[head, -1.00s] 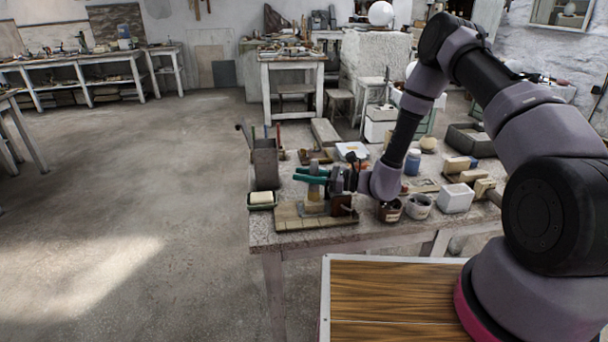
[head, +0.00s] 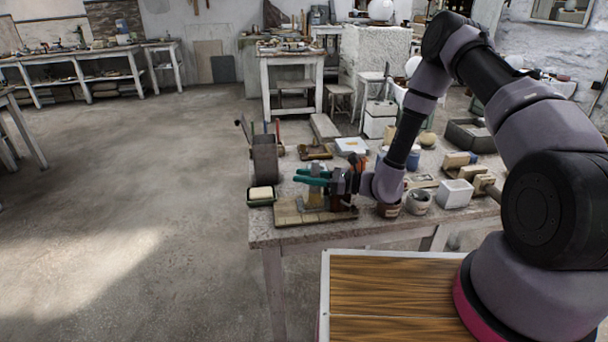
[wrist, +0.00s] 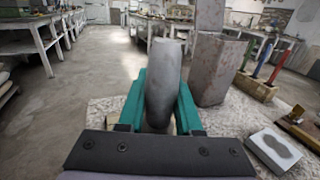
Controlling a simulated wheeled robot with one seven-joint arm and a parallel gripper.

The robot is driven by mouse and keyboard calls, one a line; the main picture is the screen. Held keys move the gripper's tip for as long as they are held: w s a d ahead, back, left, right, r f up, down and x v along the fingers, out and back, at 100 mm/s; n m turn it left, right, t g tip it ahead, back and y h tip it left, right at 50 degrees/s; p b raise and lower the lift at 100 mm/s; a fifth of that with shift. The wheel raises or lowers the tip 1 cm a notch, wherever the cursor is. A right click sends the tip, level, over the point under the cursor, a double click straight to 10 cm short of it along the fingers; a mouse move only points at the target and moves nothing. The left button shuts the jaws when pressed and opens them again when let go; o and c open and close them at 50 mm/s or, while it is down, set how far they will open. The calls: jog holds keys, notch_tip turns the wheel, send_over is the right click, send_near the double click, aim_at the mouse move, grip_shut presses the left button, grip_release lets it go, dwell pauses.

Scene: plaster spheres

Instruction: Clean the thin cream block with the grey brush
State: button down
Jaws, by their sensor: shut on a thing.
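My gripper (wrist: 161,82) has teal fingers closed around the grey brush (wrist: 163,70). In the head view my gripper (head: 313,177) is over the front left of the worktable. Tan bristles (head: 315,198) show below the fingers, low over a wooden board (head: 288,216); I cannot tell if they touch it. A cream block (head: 261,192) sits in a small green dish left of the board. Other cream blocks (head: 456,160) lie at the table's right. I cannot tell which is the thin cream block; one under the brush would be hidden.
A tall grey metal container (head: 265,160) stands behind the green dish, and also close right of the brush in the wrist view (wrist: 215,70). A pale slab with a dark patch (wrist: 281,147) lies further right there. Jars (head: 419,202) and a white box (head: 456,194) stand right of my gripper.

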dwell(0.3)
jog(key=w, duration=0.2)
jog(key=w+a, duration=0.1)
jog(key=w, duration=0.1)
jog(key=shift+w, duration=0.25)
dwell(0.4)
jog(key=shift+s+d, duration=0.25)
jog(key=shift+s, duration=0.95)
jog(key=shift+s+d, duration=0.25)
jog(key=shift+s, duration=0.9)
jog(key=shift+w, duration=0.15)
jog(key=w, duration=0.2)
jog(key=w+a, duration=0.1)
jog(key=w, duration=0.1)
jog(key=shift+w, duration=0.2)
